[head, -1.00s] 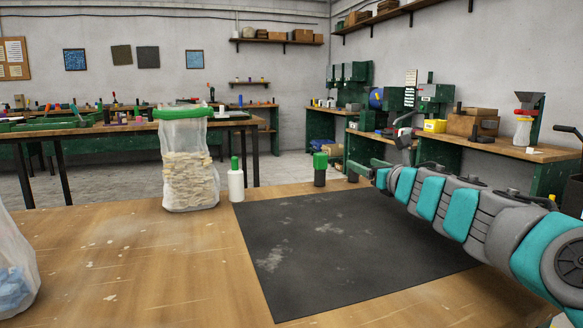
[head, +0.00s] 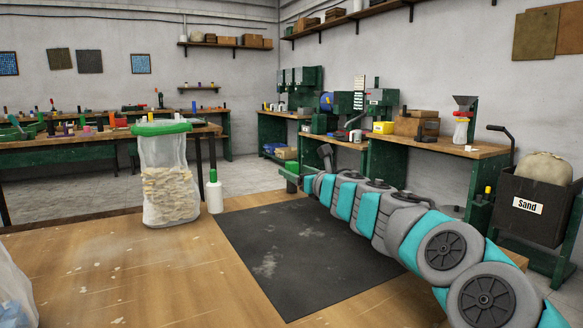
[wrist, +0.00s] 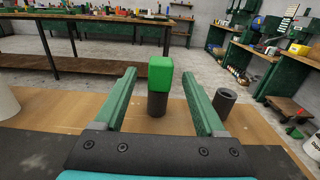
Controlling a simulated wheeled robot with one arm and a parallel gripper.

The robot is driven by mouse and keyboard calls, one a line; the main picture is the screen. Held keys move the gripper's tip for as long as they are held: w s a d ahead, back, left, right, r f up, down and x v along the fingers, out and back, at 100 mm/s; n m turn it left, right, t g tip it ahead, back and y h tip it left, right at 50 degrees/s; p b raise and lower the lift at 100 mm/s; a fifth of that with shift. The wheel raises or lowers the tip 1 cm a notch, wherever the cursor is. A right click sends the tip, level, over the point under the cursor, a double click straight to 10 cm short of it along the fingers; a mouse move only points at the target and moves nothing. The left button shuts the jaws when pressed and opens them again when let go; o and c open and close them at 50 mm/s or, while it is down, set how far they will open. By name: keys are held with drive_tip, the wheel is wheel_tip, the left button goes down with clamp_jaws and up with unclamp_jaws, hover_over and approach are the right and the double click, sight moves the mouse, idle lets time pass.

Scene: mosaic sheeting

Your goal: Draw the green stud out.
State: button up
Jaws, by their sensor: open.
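The green stud (wrist: 160,76) is a green block standing upright in a dark cylinder (wrist: 157,103) in the wrist view. My gripper (wrist: 159,73) is open, with one green finger on each side of the stud and a visible gap to each. In the head view my gripper (head: 289,171) is at the far edge of the table, where its fingers and the stud overlap and are hard to tell apart.
An open, empty-looking dark cylinder (wrist: 224,100) stands just right of the right finger. A white bottle (head: 214,193) with a green cap and a bag with a green rim (head: 163,127) stand to the left. The dark mat (head: 300,250) is bare.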

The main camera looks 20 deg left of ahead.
drive_tip(key=shift+p+x, duration=0.5)
drive_tip(key=shift+x, duration=0.9)
clamp_jaws()
